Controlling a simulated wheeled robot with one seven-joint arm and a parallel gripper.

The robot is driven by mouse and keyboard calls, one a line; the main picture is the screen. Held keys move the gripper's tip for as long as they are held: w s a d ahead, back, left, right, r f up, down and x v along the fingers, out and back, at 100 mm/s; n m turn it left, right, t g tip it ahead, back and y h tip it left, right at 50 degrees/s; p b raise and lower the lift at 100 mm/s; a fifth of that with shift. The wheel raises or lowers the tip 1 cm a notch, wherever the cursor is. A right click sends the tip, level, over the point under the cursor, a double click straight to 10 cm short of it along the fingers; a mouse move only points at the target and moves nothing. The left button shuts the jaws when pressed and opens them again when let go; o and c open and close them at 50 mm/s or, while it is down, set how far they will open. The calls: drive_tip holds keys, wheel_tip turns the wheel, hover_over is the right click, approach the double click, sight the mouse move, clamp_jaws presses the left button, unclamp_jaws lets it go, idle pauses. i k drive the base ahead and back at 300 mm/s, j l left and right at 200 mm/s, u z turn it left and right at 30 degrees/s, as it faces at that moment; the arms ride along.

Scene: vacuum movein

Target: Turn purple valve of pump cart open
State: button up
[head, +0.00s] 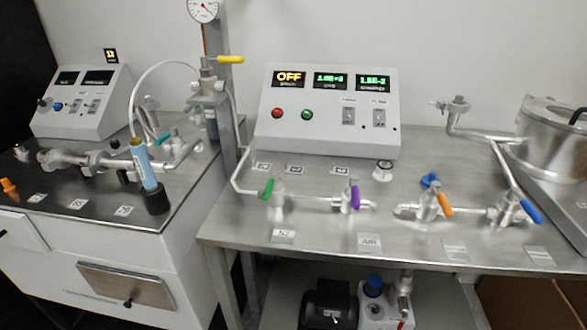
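The purple valve handle (355,195) sits on a metal pipe run on the steel top of the pump cart (320,252), right of the middle of the head view. The handle stands nearly upright in the picture, across the pipe, which runs left to right. A small label plate (369,242) lies in front of it; its text is too small to read. A green valve handle (268,188) is at the left end of the same pipe run. My gripper is not in view.
Orange (446,204) and blue (532,211) valve handles stand right of the purple one. Behind is a control box (330,110) with a display reading OFF. A metal vessel (555,140) is at the right. A second bench (75,205) stands left.

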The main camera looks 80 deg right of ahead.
sight(353, 179)
drive_tip(key=l+z, duration=0.1)
drive_tip(key=z, duration=0.4)
drive_tip(key=i+z, duration=0.15)
drive_tip(key=z, duration=0.3)
